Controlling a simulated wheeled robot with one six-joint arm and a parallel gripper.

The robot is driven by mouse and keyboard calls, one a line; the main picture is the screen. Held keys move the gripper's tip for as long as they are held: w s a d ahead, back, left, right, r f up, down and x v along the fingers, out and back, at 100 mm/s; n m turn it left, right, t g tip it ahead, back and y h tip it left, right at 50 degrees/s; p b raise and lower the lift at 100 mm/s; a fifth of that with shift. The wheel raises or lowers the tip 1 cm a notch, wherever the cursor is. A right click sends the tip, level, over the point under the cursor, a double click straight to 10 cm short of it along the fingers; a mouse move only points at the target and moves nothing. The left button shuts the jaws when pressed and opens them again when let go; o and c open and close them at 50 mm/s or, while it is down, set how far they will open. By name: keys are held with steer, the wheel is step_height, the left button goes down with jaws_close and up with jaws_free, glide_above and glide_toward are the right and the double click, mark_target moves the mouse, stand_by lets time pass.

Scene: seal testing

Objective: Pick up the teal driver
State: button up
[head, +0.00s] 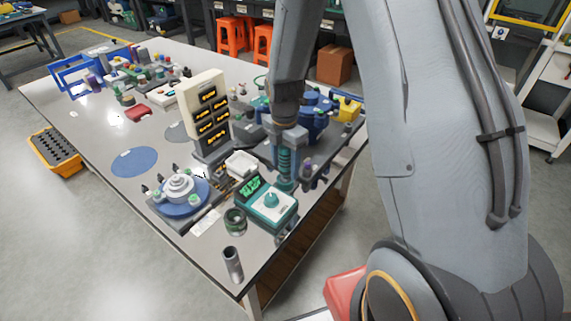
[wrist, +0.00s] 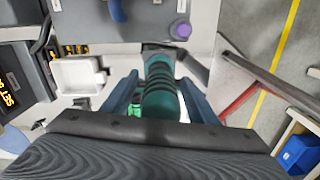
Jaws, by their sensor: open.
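The teal driver (head: 285,168) stands upright near the right edge of the grey workbench, directly below the end of my arm. It has a ribbed teal body with dark bands. In the wrist view, the driver (wrist: 160,92) lies between the two blue-grey fingers of my gripper (wrist: 159,88). The fingers are apart, one on each side of it, with a narrow gap visible beside it. Whether either finger touches it is not clear. Its far end in the wrist view is partly hidden by dark parts.
A white tray (wrist: 78,74) is to the left. A tall panel with lit displays (head: 205,108) stands behind. Beyond the bench's right edge is open floor.

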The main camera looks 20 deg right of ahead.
jaws_close()
steer(key=shift+r, duration=0.15)
